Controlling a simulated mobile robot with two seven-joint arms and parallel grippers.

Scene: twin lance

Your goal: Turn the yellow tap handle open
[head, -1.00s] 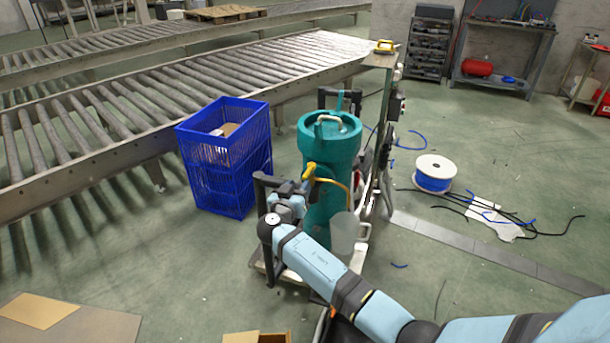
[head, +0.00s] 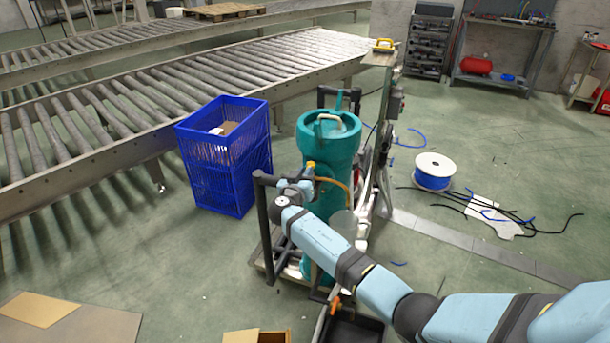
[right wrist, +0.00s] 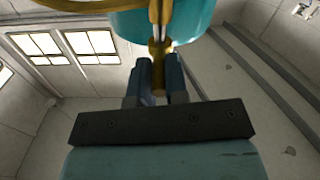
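The teal cylinder (head: 328,140) stands upright on a small cart, with a yellow tap (head: 311,166) on its front left side and a yellow hose curving from it. My right gripper (head: 306,184) is at the tap, and its fingers are hard to make out in the head view. In the right wrist view the yellow tap handle (right wrist: 160,80) stands between the two dark blue fingers of the right gripper (right wrist: 160,70). The fingers are close against it on both sides, with hardly any gap. The teal cylinder shows above. My left gripper is not in view.
The cart's dark upright handle (head: 262,215) stands just left of my right gripper. A blue crate (head: 225,165) is further left, before the roller conveyor (head: 120,100). A translucent bucket (head: 343,224) is partly behind my arm. A cable spool (head: 433,173) lies right on open floor.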

